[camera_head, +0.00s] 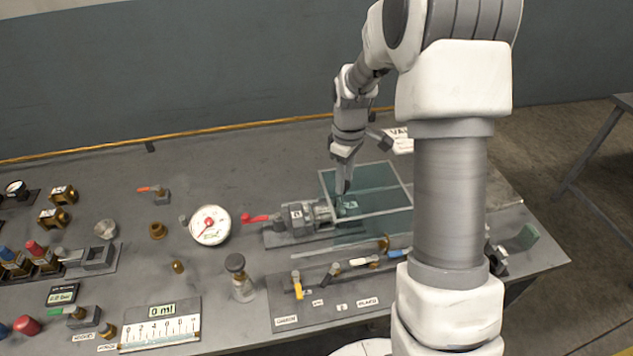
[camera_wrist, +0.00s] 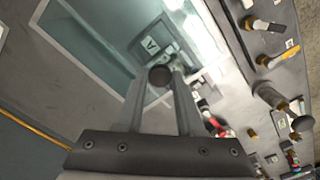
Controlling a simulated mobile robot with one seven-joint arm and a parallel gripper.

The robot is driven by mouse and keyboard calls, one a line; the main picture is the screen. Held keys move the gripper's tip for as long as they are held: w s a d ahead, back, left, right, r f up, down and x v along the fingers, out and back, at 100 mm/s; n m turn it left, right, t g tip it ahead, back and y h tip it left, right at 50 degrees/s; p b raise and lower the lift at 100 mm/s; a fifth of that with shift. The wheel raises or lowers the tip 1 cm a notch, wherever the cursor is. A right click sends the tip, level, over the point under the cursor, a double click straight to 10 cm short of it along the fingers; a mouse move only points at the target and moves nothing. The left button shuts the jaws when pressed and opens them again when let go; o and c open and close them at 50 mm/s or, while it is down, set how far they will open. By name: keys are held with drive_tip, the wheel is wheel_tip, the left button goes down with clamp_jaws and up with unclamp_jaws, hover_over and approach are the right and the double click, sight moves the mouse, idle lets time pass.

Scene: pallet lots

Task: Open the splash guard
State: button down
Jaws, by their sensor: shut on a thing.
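The splash guard (camera_head: 375,176) is a clear teal box with a pale frame, right of the table's middle in the head view. Its tinted pane and pale frame also fill the upper left of the wrist view (camera_wrist: 85,48). My gripper (camera_head: 343,189) points down at the guard's left edge. In the wrist view my gripper (camera_wrist: 158,80) has its fingertips around a dark round knob (camera_wrist: 160,76) and is shut on it. The knob's join to the guard is hidden. Whether the guard is lifted at all is hard to tell.
A grey device with a red lever (camera_head: 262,218) stands left of the guard. A round gauge (camera_head: 210,225), a capped jar (camera_head: 241,285) and a panel of small levers (camera_head: 330,300) lie nearby. The back of the table is mostly clear.

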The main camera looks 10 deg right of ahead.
approach(380, 186)
wheel_tip(380, 186, down, 5)
drive_tip(key=shift+d+f, duration=0.1)
drive_tip(key=shift+f, duration=0.1)
drive_tip(key=c, duration=0.5)
unclamp_jaws()
drive_tip(key=shift+r, duration=0.1)
wheel_tip(380, 186, up, 17)
drive_tip(key=shift+r+p, duration=0.15)
drive_tip(key=shift+p, duration=0.25)
